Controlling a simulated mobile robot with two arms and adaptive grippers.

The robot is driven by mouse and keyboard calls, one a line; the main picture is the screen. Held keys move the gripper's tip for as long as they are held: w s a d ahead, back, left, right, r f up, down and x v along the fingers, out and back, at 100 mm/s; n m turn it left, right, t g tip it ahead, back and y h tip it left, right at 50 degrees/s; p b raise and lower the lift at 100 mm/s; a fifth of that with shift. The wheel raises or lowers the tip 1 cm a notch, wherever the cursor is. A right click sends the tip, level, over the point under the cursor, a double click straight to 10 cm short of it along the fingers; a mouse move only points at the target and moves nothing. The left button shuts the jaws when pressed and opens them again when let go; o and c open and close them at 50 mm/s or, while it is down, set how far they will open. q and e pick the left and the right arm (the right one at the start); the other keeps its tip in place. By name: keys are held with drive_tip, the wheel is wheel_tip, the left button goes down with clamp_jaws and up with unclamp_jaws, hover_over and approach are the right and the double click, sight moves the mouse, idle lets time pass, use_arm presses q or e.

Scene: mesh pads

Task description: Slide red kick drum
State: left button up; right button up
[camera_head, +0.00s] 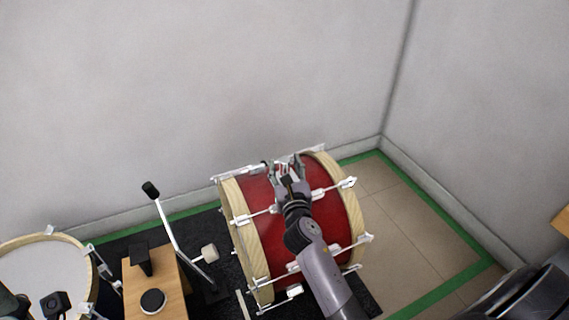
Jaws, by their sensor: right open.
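The red kick drum (257,189) has pale wooden hoops and silver tension rods and lugs. It lies on its side on a dark mat, its round shell facing up and its ends to left and right. My right arm reaches over it from the bottom of the view. My right gripper (287,168) is open at the top of the shell, toward the wall side, close to a silver rod. Whether its fingers touch the drum I cannot tell.
A kick pedal with a white beater (209,253) stands left of the drum. Beyond it are a wooden box (172,286) and a white-headed drum (42,268). Grey walls stand behind and right. Bare tiled floor (415,222) edged with green tape lies right of the drum.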

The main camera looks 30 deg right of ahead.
drive_tip(key=shift+x, duration=0.85)
drive_tip(key=shift+c, duration=0.2)
clamp_jaws()
